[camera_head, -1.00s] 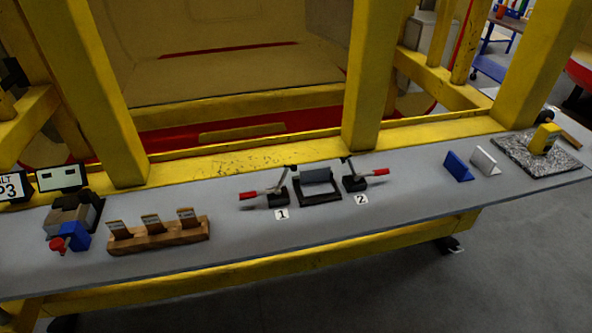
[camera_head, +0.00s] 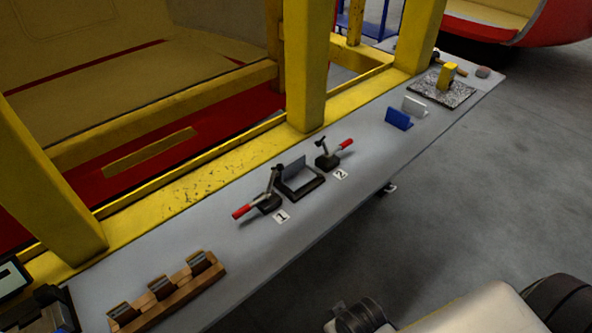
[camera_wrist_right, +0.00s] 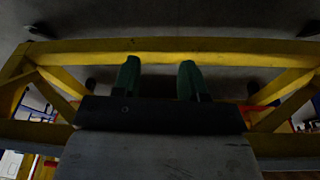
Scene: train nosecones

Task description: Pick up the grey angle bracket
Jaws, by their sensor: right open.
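A pale grey-white angle bracket (camera_head: 414,106) stands on the grey bench top (camera_head: 375,160), right beside a blue angle bracket (camera_head: 398,119). A darker grey angled piece (camera_head: 294,168) sits in a black frame (camera_head: 303,187) between two red-handled clamps; I cannot tell which of the two grey pieces is the one named. In the right wrist view the two green fingers of my right gripper (camera_wrist_right: 158,82) are apart with nothing between them. Neither grey piece shows in that view. My left gripper is not in view.
Clamp 1 (camera_head: 266,200) and clamp 2 (camera_head: 328,158) flank the frame. A wooden rack (camera_head: 185,292) is at the lower left. A yellow object (camera_head: 448,76) stands on a speckled slab (camera_head: 455,94). Yellow posts (camera_head: 308,65) rise behind the bench. Open floor (camera_head: 480,190) lies at right.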

